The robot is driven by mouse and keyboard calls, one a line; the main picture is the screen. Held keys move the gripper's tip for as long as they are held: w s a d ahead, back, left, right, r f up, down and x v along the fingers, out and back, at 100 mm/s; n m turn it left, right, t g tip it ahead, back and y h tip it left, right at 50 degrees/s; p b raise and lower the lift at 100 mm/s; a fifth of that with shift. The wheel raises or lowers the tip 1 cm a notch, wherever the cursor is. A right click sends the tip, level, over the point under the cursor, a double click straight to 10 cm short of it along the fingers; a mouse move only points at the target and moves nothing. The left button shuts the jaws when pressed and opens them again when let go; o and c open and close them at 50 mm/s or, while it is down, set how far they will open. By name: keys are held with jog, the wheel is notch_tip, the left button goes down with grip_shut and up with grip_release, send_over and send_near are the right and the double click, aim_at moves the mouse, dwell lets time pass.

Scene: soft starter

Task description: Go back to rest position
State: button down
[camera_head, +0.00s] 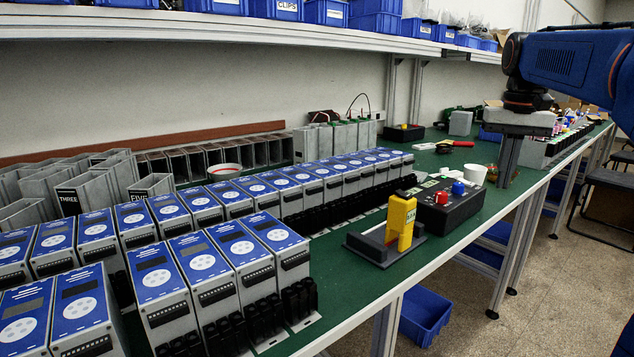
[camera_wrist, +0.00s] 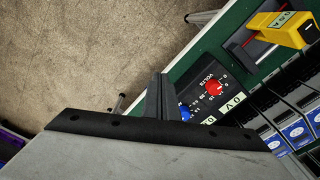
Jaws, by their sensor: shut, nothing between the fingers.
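My gripper (camera_head: 504,184) hangs at the right, over the front part of the green bench, with its fingers pointing down. The fingers are together and nothing shows between them; they also show closed in the wrist view (camera_wrist: 160,80). In the head view the gripper is to the right of the black control box (camera_head: 448,208), apart from it. The box has a red and a blue knob; in the wrist view the box (camera_wrist: 205,95) is partly hidden behind my fingers. A yellow tester (camera_head: 400,222) stands upright in a dark holder on the bench, left of the box.
Rows of blue-and-grey soft starters (camera_head: 163,285) fill the bench's left and middle. A white roll (camera_head: 475,174) stands near my gripper. A shelf with blue bins (camera_head: 376,24) overhangs the back. The floor (camera_head: 540,285) in front is open, with a chair at right.

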jog(key=s+a+f+n+t, duration=0.1)
jog(key=s+a+f, duration=0.3)
jog(key=s+f, duration=0.4)
jog(key=s+a+f+n+t, duration=0.1)
jog(key=s+a+f, duration=0.3)
jog(key=s+f, duration=0.5)
jog(key=s+a+f+n+t, duration=0.1)
jog(key=s+a+f+t, duration=0.1)
jog(key=s+a+f, duration=0.3)
jog(key=s+f, duration=0.3)
jog(key=s, duration=0.2)
jog(key=shift+f+n, duration=0.35)
jog(key=shift+n, duration=0.05)
